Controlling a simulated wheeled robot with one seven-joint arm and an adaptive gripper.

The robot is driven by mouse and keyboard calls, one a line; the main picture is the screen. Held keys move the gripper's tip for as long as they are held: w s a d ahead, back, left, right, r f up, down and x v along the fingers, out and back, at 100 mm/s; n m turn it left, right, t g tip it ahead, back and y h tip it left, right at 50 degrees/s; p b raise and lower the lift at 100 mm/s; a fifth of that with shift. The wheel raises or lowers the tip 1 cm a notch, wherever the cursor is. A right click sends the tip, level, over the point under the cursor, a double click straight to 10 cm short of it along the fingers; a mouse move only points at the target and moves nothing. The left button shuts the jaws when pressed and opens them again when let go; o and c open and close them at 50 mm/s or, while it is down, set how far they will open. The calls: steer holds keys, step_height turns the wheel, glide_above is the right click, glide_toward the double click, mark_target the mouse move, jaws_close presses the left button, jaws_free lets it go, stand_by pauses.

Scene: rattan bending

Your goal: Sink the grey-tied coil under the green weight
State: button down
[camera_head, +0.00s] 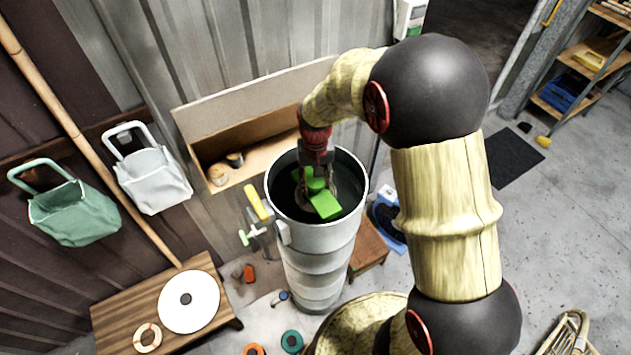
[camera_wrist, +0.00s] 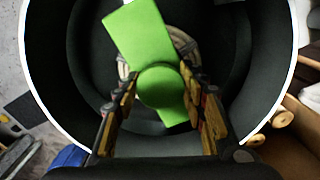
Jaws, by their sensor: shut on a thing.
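The green weight (camera_wrist: 138,36) is a flat green bar with a round knob (camera_wrist: 160,85) on top. My gripper (camera_wrist: 162,100) is shut on the knob, inside the mouth of the tall grey metal drum. In the head view the weight (camera_head: 326,206) hangs or rests within the drum (camera_head: 318,262), below its rim. In the wrist view a pale coil (camera_wrist: 184,45) shows partly beneath the weight. Most of the coil is hidden by the weight and my fingers. I cannot see its tie colour, nor tell whether weight and coil touch.
A wooden trough (camera_head: 262,160) stands behind the drum. A low wooden table (camera_head: 140,300) with a white disc (camera_head: 189,301) and a small ring (camera_head: 148,338) is at the lower left. Green (camera_head: 75,214) and white (camera_head: 152,180) bags hang on the left. A small wooden stool (camera_head: 368,246) is right of the drum.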

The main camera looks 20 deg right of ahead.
steer(key=shift+f+b, duration=1.2)
steer(key=shift+f, duration=0.65)
steer(key=c, duration=1.5)
jaws_free()
steer(key=o, duration=0.5)
steer(key=shift+s+f, duration=0.1)
step_height(320, 180, up, 12)
steer(key=shift+r, duration=0.1)
